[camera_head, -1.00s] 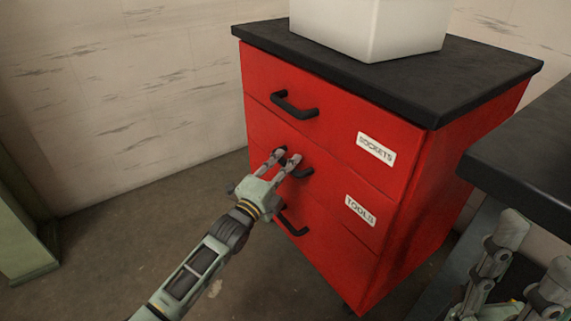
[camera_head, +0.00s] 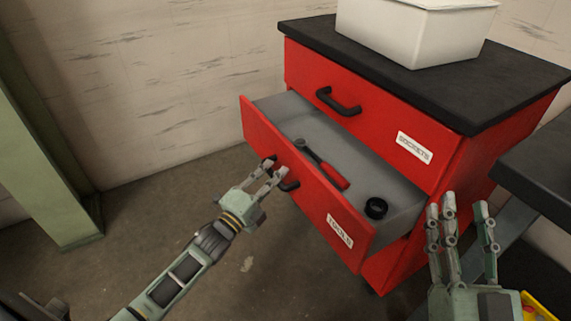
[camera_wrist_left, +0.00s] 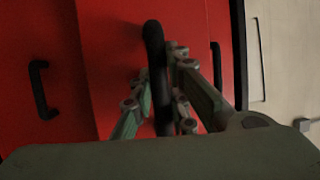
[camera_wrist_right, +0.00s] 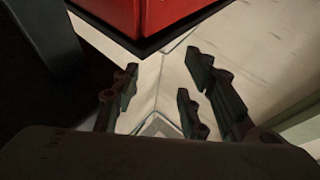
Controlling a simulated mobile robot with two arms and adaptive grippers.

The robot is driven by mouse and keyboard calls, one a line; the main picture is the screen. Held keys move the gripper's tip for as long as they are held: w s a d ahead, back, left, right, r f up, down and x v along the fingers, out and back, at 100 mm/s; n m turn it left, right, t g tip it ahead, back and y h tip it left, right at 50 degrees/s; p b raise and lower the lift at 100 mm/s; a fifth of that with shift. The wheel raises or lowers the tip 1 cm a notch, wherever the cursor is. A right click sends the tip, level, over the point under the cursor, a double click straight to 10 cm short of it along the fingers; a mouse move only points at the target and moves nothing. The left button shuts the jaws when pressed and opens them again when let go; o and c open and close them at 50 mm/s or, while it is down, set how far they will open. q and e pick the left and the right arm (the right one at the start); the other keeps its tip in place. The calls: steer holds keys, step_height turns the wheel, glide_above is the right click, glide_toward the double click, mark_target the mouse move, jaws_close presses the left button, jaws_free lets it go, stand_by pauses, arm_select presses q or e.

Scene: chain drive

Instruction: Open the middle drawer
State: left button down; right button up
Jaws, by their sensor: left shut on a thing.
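The red cabinet's middle drawer (camera_head: 292,184), labelled TOOLS, stands pulled out with its grey inside showing. A red-handled tool (camera_head: 322,165) and a black ring-shaped part (camera_head: 376,208) lie in it. My left gripper (camera_head: 271,171) is at the drawer front, shut on its black handle (camera_head: 289,186). In the left wrist view the handle (camera_wrist_left: 154,60) runs between the fingers of the left gripper (camera_wrist_left: 157,92). My right gripper (camera_head: 462,220) is open and empty, to the right of the drawer, with its fingers pointing up in the head view.
The top drawer (camera_head: 370,125), labelled SOCKETS, is shut. A white bin (camera_head: 415,35) stands on the cabinet's black top (camera_head: 465,95). A dark table (camera_head: 540,165) is at the right, and a green post (camera_head: 45,150) at the left. The floor left of the drawer is clear.

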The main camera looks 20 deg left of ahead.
arm_select(q)
steer(key=s+a+p, duration=0.3)
steer(key=s+a, duration=0.4)
steer(key=s, duration=0.2)
steer(key=shift+s+a, duration=0.25)
steer(key=shift+s, duration=0.1)
arm_select(e)
steer(key=s+d+f+g+h, duration=0.1)
steer(key=d+f+g+h, duration=0.1)
steer(key=f+g, duration=0.3)
steer(key=s+d+f+g+h, duration=0.1)
steer(key=f+g, duration=0.4)
steer(key=f, duration=0.9)
steer(key=shift+s+d+g+h, duration=0.35)
steer(key=shift+s+g+h, duration=0.05)
steer(key=shift+s, duration=0.35)
arm_select(q)
steer(key=shift+f, duration=0.1)
steer(key=c, duration=1.7)
jaws_free()
steer(key=v, duration=1.2)
